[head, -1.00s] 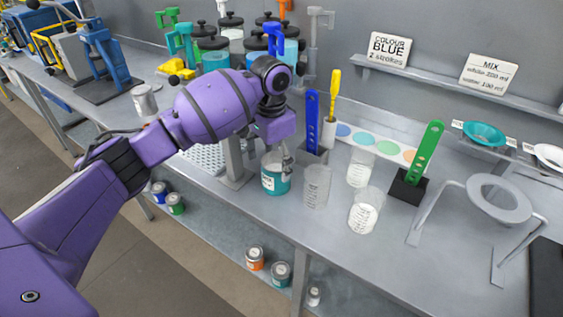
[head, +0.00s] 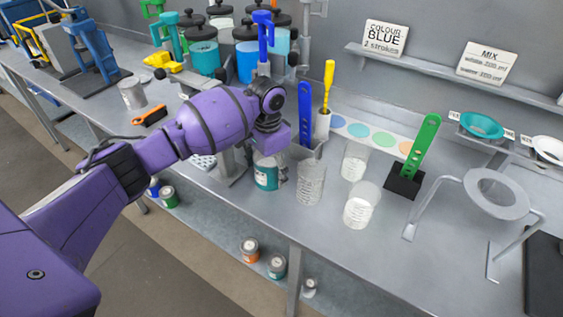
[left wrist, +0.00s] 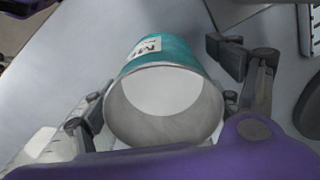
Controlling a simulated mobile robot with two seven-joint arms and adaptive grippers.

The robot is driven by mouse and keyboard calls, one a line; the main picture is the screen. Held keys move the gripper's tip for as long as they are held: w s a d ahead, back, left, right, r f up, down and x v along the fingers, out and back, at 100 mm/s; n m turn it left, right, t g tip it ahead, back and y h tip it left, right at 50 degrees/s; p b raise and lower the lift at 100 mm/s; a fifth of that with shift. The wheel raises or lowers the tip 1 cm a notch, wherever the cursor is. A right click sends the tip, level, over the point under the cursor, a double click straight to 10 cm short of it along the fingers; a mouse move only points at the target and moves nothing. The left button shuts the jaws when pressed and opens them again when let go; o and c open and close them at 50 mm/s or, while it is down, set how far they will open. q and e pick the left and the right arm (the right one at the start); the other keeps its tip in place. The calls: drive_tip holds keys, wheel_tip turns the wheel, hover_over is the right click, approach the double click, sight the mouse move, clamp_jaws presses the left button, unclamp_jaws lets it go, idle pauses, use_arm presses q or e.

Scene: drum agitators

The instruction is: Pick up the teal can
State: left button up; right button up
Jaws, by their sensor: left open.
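The teal can (head: 266,176) stands upright on the grey bench, with a white label on its side; the lower shelf holds another teal-coloured can (head: 277,266). My left gripper (head: 272,157) is over the bench can, pointing down, partly hidden by my purple wrist in the head view. In the left wrist view the can (left wrist: 168,50) shows its teal side, a label reading "MI…" and a pale inside. The open fingers of my left gripper (left wrist: 170,105) are on either side of the can. I cannot tell whether they touch it. My right gripper is out of view.
A clear ribbed beaker (head: 310,183) stands close to the can's right, with two more beakers (head: 361,205) beyond. A blue perforated strip (head: 305,115) and a yellow-handled tool (head: 327,88) rise behind. A green strip (head: 426,148) and a grey ring stand (head: 497,196) are farther right.

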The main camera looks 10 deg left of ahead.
use_arm(q)
drive_tip(key=c, duration=1.5)
drive_tip(key=shift+r, duration=0.15)
drive_tip(key=shift+w+r, duration=0.1)
drive_tip(key=shift+r, duration=0.95)
drive_tip(key=s+a+r, duration=0.9)
drive_tip(key=s+r, duration=0.1)
drive_tip(key=shift+s+a+r, duration=0.15)
drive_tip(key=shift+s+r, duration=0.1)
drive_tip(key=shift+r, duration=0.1)
